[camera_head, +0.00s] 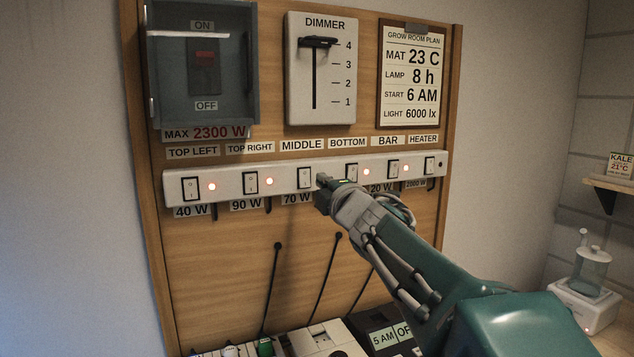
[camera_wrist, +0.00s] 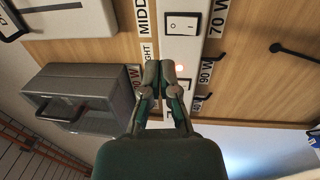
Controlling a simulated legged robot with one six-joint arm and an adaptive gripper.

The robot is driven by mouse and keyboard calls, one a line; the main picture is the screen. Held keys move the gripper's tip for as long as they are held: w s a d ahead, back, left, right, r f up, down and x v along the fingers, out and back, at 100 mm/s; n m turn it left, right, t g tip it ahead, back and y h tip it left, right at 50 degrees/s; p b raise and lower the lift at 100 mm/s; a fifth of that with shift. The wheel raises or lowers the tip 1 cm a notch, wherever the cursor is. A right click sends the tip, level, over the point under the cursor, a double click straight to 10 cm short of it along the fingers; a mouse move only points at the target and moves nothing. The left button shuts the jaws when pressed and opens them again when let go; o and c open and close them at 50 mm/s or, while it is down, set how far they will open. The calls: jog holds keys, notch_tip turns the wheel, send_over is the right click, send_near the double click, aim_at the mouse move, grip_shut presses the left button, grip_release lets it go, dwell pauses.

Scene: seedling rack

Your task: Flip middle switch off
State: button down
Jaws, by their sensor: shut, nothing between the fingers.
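The middle switch (camera_head: 304,178) is a white rocker in a black frame, third from the left on the white switch strip (camera_head: 229,188), between the MIDDLE label (camera_head: 302,145) and the 70 W label. It also shows at the top of the wrist view (camera_wrist: 182,23). I cannot tell which way its rocker is tipped. My gripper (camera_head: 322,181) is shut and empty, its tip just right of the middle switch in the head view. In the wrist view my fingertips (camera_wrist: 160,70) are together in front of the strip. Contact is unclear. No lamp shows beside the middle switch; my gripper may cover that spot.
Neighbouring rockers are the top right switch (camera_head: 250,183) and bottom switch (camera_head: 352,173). Red lamps glow beside several other switches. Above are the dimmer (camera_head: 326,100) and a grey main switch box (camera_head: 170,75). Hooks and cables hang below the strip; devices stand underneath.

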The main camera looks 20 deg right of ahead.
jog(key=s, duration=0.5)
jog(key=shift+s+d+r, duration=0.3)
jog(key=shift+s+d, duration=0.05)
jog(key=shift+a, duration=0.25)
jog(key=s+a+f+m+g, duration=0.3)
jog(key=s+f+m, duration=0.3)
jog(key=f, duration=0.3)
jog(key=s+a+f+m+g, duration=0.4)
jog(key=s+f+m+g, duration=0.2)
jog(key=s+f, duration=0.3)
jog(key=s+a+f+m+g, duration=0.3)
jog(key=s+f+m, duration=0.3)
jog(key=f, duration=0.5)
jog(key=shift+s+a+g, duration=0.4)
jog(key=shift+s+g, duration=0.4)
jog(key=shift+g, duration=0.1)
